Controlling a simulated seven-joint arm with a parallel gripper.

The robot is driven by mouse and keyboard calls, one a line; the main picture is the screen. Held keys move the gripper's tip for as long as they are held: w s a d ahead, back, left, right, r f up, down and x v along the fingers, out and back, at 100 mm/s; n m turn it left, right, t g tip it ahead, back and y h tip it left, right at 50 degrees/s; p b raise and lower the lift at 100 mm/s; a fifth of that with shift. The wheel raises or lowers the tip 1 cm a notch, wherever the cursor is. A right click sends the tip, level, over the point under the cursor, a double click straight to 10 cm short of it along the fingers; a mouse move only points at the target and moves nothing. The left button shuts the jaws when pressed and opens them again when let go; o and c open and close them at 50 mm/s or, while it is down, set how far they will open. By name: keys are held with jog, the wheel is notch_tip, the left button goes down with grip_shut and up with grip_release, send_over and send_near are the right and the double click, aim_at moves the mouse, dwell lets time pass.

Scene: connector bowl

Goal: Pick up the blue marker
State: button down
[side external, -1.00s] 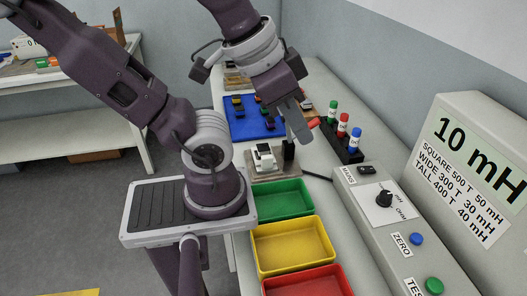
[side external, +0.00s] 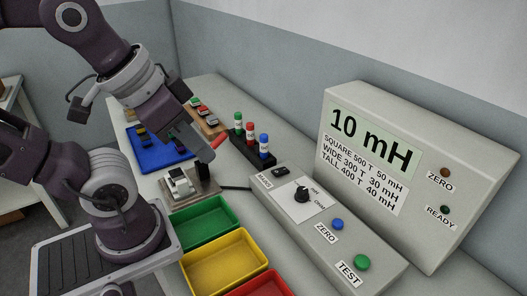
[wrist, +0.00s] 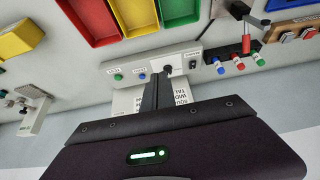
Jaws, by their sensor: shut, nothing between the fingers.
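The blue marker (side external: 264,146) stands upright in a black rack (side external: 259,161), at the end nearest the control box. A red marker (side external: 250,134) and a green marker (side external: 238,123) stand beside it. In the wrist view the blue marker (wrist: 221,69) is seen from above, right of the fingers. My gripper (side external: 205,153) is shut and empty, above the bench and left of the rack in the side view. In the wrist view its fingers (wrist: 158,88) are together, over the control box and apart from the marker.
A red-handled lever (side external: 218,141) rises close to my fingers. The control box (side external: 318,230) lies beside the rack, with the display unit (side external: 410,170) behind it. Green (side external: 203,222) and yellow (side external: 226,264) bins stand in front. A blue mat (side external: 160,155) holds small parts.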

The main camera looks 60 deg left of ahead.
jog(key=c, duration=1.1)
grip_release()
jog(key=shift+c, duration=0.2)
jog(key=n+g, duration=0.6)
jog(key=n, duration=1.5)
send_over(264, 145)
jog(key=w+a, duration=0.1)
notch_tip(264, 145, down, 15)
jog(key=shift+a+f, duration=0.15)
notch_tip(264, 145, down, 7)
jog(key=shift+s, duration=0.15)
